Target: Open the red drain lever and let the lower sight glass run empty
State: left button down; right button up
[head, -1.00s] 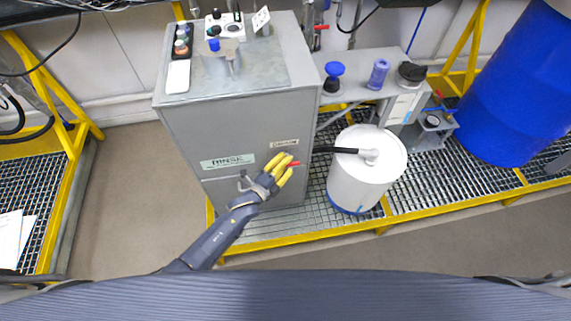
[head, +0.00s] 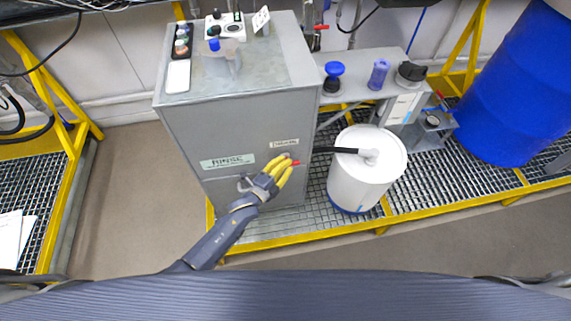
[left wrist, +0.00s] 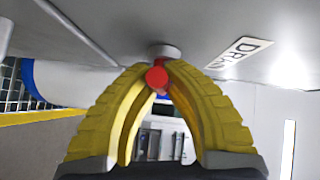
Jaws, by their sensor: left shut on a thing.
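The red drain lever (head: 295,163) sticks out from the front of the grey cabinet (head: 235,135), below a small label. In the left wrist view its round red end (left wrist: 157,78) sits below a grey hub, beside the "DRA…" label (left wrist: 240,52). My left gripper (head: 285,166) has its yellow fingers at the lever; in the wrist view the fingertips (left wrist: 163,72) close on it from both sides. The fingers partly hide the lever, so its exact angle is unclear. I cannot make out the lower sight glass. My right gripper is not in view.
A white drum (head: 365,180) with a black hose stands right of the cabinet on a yellow-edged grating (head: 440,195). A bottle with a blue cap (head: 222,60) and other items stand on the cabinet top. A blue barrel (head: 515,90) is at far right. Floor on the left is clear.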

pick_arm(q)
jog(key=shift+n+t+h, duration=0.9)
jog(key=shift+n+t, duration=1)
jog(key=shift+n, duration=0.3)
jog(key=shift+w+n, duration=0.1)
jog(key=shift+n, duration=0.2)
jog(key=c, duration=1.4)
grip_release()
jog(key=shift+f, duration=0.1)
jog(key=v, duration=1.2)
jog(key=shift+f, duration=0.1)
